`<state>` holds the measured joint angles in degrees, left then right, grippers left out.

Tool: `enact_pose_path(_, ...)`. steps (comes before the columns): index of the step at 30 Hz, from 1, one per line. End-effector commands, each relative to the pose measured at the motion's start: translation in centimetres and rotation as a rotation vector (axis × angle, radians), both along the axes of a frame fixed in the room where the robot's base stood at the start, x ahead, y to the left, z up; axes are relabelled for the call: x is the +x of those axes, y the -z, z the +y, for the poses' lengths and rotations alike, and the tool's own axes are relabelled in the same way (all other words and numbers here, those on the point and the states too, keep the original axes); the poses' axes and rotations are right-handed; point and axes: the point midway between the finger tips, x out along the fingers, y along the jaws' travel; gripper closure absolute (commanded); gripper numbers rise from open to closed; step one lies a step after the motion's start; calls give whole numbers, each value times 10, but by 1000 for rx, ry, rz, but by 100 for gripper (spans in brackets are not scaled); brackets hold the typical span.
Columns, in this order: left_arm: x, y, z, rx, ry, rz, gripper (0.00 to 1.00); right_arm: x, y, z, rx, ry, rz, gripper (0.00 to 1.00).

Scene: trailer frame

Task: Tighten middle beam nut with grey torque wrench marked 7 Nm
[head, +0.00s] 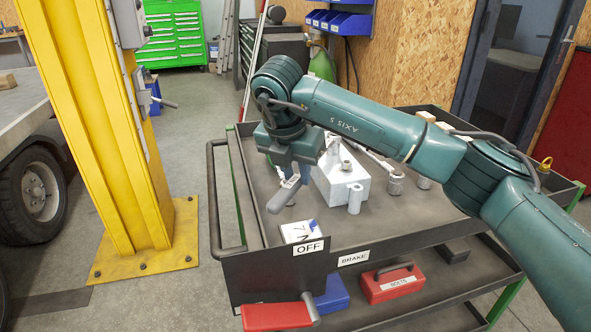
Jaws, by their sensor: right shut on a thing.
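My right gripper (292,176) hangs over the left part of the dark tool cart. It is shut on a grey handle-like tool (284,195), which looks like the grey torque wrench and is partly hidden by the gripper. Just below lies a white card (301,231) on which a 7 can be read. My left gripper is out of view. The middle beam nut cannot be made out. Part of a trailer (20,110) with a wheel shows at the left edge.
The cart's top tray (400,222) holds a pale grey block (340,183) and several metal parts. Red and blue boxes sit below, one a red box (392,283). A yellow post (105,130) stands between cart and trailer, with open floor (190,130) beside it.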

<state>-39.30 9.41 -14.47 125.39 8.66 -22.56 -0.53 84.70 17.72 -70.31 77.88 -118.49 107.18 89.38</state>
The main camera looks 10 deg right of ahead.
Motion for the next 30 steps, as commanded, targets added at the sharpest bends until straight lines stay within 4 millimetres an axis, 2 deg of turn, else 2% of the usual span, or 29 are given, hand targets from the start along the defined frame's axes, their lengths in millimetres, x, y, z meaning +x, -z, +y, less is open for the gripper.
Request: enact_pose_path(30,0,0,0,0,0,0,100,-1,-12,2,-13,1,-20,100)
